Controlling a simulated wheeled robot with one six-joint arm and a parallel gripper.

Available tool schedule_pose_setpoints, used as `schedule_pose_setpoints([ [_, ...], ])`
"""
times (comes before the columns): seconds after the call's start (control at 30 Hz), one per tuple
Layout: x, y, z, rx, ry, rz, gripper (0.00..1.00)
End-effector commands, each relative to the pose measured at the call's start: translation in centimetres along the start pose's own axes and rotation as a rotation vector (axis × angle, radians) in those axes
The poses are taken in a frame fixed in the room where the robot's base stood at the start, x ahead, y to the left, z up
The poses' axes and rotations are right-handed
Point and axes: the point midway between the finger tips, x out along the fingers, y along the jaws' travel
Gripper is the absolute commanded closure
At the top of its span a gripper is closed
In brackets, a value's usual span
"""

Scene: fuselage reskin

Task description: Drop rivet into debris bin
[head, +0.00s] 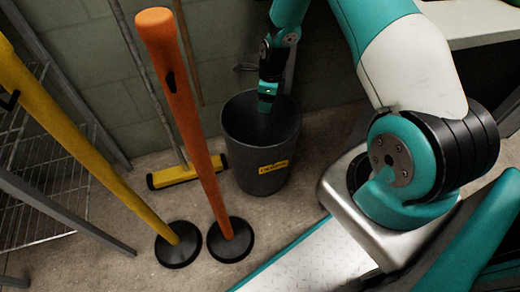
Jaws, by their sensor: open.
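The debris bin (262,165) is a dark grey round bin with a yellow label on its front. It stands on the floor near the wall, in the middle of the head view. My gripper (265,108) points down over the bin's open mouth, at the end of my teal arm. Its fingertips are small and dark against the bin's inside, and they are open. I see no rivet in the gripper. The inside of the bin is dark, so I cannot tell whether a rivet lies in it.
An orange post (190,110) and a yellow post (90,140) on round black bases stand left of the bin. A yellow broom (187,171) leans at the wall. A wire rack (50,190) is at the far left. A pale bench (480,22) is at upper right.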

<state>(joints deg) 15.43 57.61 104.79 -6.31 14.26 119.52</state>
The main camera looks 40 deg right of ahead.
Motion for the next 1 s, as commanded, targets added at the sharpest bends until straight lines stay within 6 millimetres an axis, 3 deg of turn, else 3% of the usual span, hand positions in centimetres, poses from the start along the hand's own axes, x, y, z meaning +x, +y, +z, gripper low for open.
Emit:
schedule_pose_setpoints([
  [0.03,-1.9,-0.1,0.1,0.000,-0.002,-0.003,0.33],
  [0.2,-6.4,-0.1,0.0,0.001,-0.001,-0.002,0.33],
  [0.5,-12.4,-0.1,0.0,0.000,-0.001,-0.002,0.33],
  [0.7,-13.9,0.0,0.0,0.000,0.000,0.001,0.33],
  [1.0,-14.0,0.0,0.0,0.000,0.000,0.001,0.33],
])
